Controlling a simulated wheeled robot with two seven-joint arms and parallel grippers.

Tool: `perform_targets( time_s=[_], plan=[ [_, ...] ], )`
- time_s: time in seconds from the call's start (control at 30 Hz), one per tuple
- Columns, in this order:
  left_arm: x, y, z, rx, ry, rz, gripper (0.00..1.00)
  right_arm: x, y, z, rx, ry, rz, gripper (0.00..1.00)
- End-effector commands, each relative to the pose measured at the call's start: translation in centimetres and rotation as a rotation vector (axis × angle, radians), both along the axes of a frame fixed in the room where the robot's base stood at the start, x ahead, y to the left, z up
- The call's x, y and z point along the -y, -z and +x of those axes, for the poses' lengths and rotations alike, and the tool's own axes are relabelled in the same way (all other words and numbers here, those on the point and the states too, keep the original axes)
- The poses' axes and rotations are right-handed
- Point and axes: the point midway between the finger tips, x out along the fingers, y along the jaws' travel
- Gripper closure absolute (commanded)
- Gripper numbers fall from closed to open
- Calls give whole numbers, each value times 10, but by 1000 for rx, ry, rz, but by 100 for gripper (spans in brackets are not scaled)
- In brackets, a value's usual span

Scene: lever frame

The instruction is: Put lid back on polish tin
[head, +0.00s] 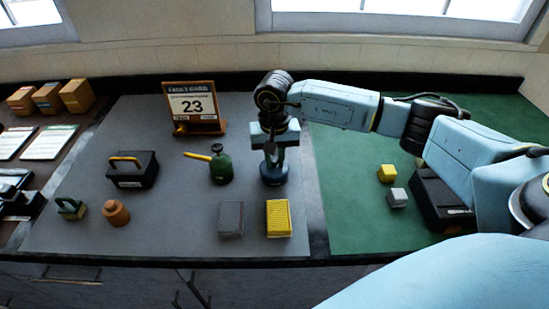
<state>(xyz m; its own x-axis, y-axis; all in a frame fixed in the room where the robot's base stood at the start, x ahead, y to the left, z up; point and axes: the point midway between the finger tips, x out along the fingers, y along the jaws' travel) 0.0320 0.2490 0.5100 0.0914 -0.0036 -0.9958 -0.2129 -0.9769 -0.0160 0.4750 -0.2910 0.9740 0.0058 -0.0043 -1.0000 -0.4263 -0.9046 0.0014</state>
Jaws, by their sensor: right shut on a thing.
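A dark blue round polish tin (274,178) stands on the grey mat, right of the green oil can. My right gripper (272,158) points straight down above it, with its fingers shut at the top of the tin. What it grips appears to be the tin's lid, a small dark piece mostly hidden by the fingers. I cannot tell whether the lid is seated on the tin or just above it. My left gripper is not in view.
Small yellow (387,173) and grey (397,198) cubes lie on the green mat.

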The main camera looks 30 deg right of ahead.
Motion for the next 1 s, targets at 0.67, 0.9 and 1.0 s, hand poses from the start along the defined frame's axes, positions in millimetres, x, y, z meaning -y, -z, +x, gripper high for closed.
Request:
perform_targets(
  time_s=[0.67, 0.9, 1.0],
  plan=[
    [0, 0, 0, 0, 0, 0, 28, 0, 0, 0, 0, 0, 0, 56],
    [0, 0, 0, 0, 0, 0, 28, 0, 0, 0, -1, 0, 0, 36],
    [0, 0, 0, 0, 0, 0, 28, 0, 0, 0, -1, 0, 0, 34]
  ],
)
